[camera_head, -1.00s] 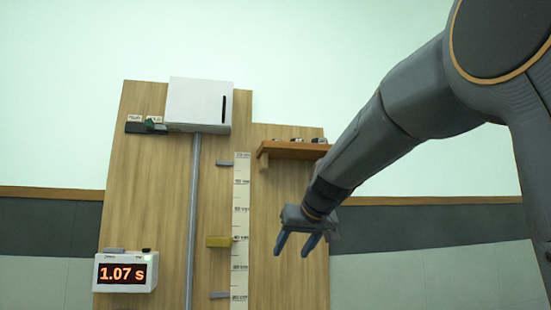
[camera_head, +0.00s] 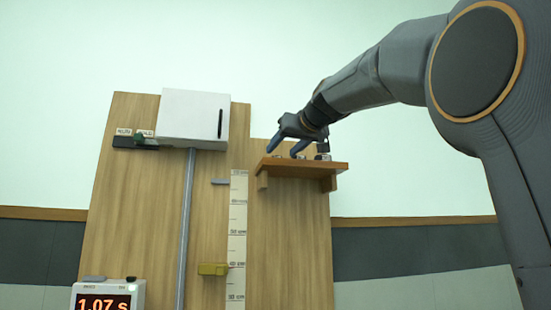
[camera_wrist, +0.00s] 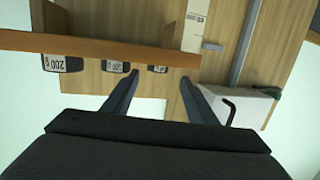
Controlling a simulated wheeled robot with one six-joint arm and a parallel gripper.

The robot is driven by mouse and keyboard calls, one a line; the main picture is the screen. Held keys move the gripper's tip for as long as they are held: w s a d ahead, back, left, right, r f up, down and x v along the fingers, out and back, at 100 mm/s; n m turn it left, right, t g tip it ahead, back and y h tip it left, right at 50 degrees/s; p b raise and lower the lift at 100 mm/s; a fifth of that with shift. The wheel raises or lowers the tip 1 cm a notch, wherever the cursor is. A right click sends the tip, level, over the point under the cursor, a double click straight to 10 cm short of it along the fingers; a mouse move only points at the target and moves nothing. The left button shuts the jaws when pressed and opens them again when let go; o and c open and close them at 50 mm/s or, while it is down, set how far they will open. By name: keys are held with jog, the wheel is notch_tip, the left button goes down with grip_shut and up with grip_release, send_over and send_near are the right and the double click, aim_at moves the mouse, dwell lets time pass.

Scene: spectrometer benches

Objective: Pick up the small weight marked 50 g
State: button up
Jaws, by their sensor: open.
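A small wooden shelf (camera_head: 305,166) on the upper right of the board carries three dark weights with pale labels. In the wrist view the smallest-looking weight (camera_wrist: 157,69) is at the right of the row; its label is too small to read surely. A mid-sized weight (camera_wrist: 115,67) stands in the middle, its mark unclear, and the largest (camera_wrist: 62,63) reads 200 g. My gripper (camera_head: 283,152) is open and empty at the shelf's left part. In the wrist view its fingers (camera_wrist: 160,76) lie on either side of the smallest weight; contact cannot be told.
A white box (camera_head: 193,118) tops a metal pole (camera_head: 186,230) left of the shelf. A vertical scale (camera_head: 238,210), a yellow block (camera_head: 213,269) and a timer reading 1.07 s (camera_head: 108,298) are lower. A dark ledge with labels (camera_head: 136,143) is at upper left.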

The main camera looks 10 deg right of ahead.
jog(key=p+x, duration=0.1)
jog(key=x, duration=0.1)
jog(key=p+x, duration=0.1)
jog(key=shift+w+d+p, duration=0.2)
jog(key=shift+w+p, duration=0.15)
jog(key=shift+w, duration=0.1)
jog(key=shift+w+a+f, duration=0.15)
jog(key=shift+w+f, duration=0.05)
jog(key=shift+w, duration=0.3)
jog(key=c, duration=1.2)
